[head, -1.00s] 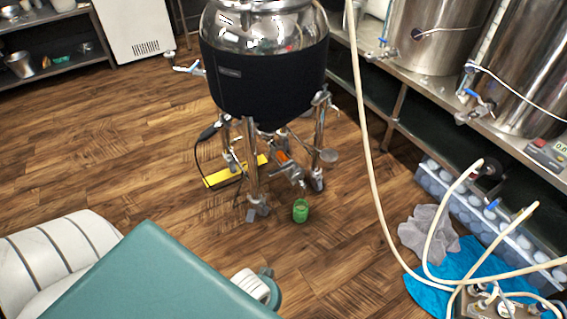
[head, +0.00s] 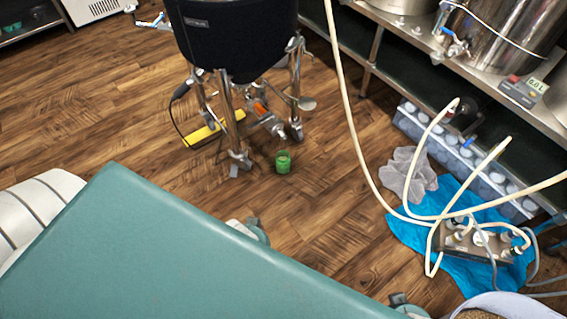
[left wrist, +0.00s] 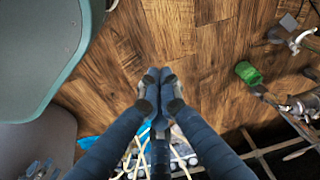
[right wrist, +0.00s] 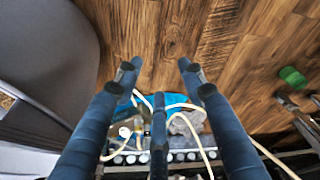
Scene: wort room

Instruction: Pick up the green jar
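The green jar (head: 283,162) stands on the wooden floor just in front of the legs of the steel vessel in the head view. It also shows right of the fingers in the left wrist view (left wrist: 248,73) and at the right in the right wrist view (right wrist: 292,77). My left gripper (left wrist: 159,77) has its fingertips together with nothing seen between them. My right gripper (right wrist: 157,66) has its fingers apart and empty, with floor between the tips. Both grippers are apart from the jar. My teal body hides the lower part of the head view.
The black-jacketed vessel (head: 235,35) stands on metal legs behind the jar, with a yellow bar (head: 203,134) beneath. At right are pale hoses (head: 358,140), a grey cloth (head: 408,172), a blue cloth (head: 470,268) and a bottle crate (head: 470,155).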

